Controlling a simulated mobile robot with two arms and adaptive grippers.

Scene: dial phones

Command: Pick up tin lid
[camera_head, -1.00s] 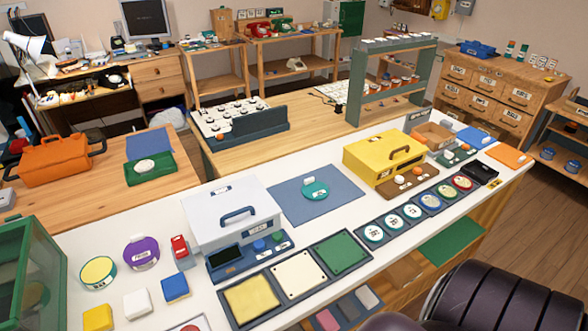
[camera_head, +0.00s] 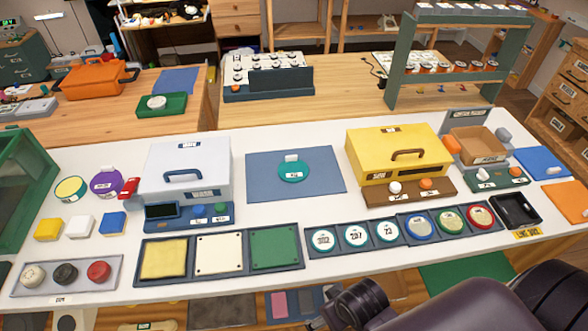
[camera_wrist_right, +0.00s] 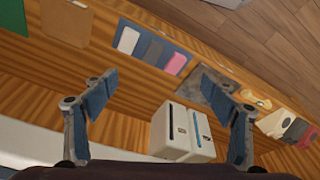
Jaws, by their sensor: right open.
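No thing is labelled clearly as the tin lid. A round teal lid-like disc (camera_head: 293,171) with a white tag standing on it lies on a blue mat (camera_head: 325,187) in the middle of the white table. Yellow (camera_head: 70,188) and purple (camera_head: 107,183) round tins with lids stand at the left. Several round discs with coloured rims, such as a red-rimmed one (camera_head: 481,216), sit in a row of dark trays at the right. My right gripper (camera_wrist_right: 158,92) is open and empty in the right wrist view, above the lower shelf area. My left gripper is out of view.
A white box (camera_head: 184,168) and a yellow box (camera_head: 398,150) with handles flank the blue mat. Pads in dark frames (camera_head: 220,262) line the front edge. My dark right arm covers the lower right. In the wrist view, white blocks (camera_wrist_right: 182,131) stand between the fingers.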

